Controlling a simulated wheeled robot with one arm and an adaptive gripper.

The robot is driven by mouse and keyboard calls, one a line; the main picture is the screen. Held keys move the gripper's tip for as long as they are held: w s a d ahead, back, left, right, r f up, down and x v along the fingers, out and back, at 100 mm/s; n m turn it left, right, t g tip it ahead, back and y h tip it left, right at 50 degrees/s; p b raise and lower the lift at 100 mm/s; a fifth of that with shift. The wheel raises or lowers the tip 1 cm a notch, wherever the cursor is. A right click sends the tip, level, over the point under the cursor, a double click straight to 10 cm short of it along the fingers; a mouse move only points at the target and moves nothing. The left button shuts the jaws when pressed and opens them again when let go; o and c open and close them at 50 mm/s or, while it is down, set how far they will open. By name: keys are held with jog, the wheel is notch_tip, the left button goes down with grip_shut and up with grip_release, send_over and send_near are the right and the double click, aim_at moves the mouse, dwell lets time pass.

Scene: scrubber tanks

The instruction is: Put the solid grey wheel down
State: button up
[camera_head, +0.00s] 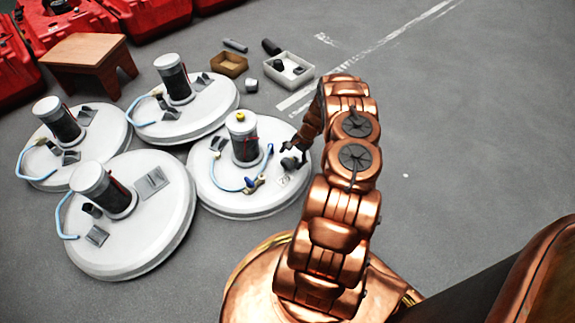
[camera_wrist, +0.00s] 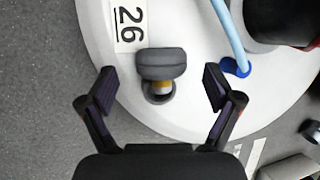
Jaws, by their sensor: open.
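My gripper (camera_wrist: 159,72) is open, with one finger on each side of the wheel and a clear gap to both. In the head view my gripper (camera_head: 294,148) is over the right side of the nearest-right tank (camera_head: 222,202), close to a small grey shape that looks like the wheel (camera_head: 290,163).
That tank carries a dark cylinder (camera_head: 246,151) with a yellow top and a light blue hose (camera_head: 222,186). Several similar tanks stand left. A white box (camera_head: 308,82), a brown box (camera_head: 216,66) and loose grey pieces lie behind. The floor at right is clear.

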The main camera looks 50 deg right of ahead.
aim_at(289, 160)
jog(key=b+x, duration=0.1)
jog(key=x, duration=0.3)
jog(key=shift+b, duration=0.3)
jog(key=shift+c, duration=0.3)
jog(key=shift+r, duration=0.1)
jog(key=c, duration=1.3)
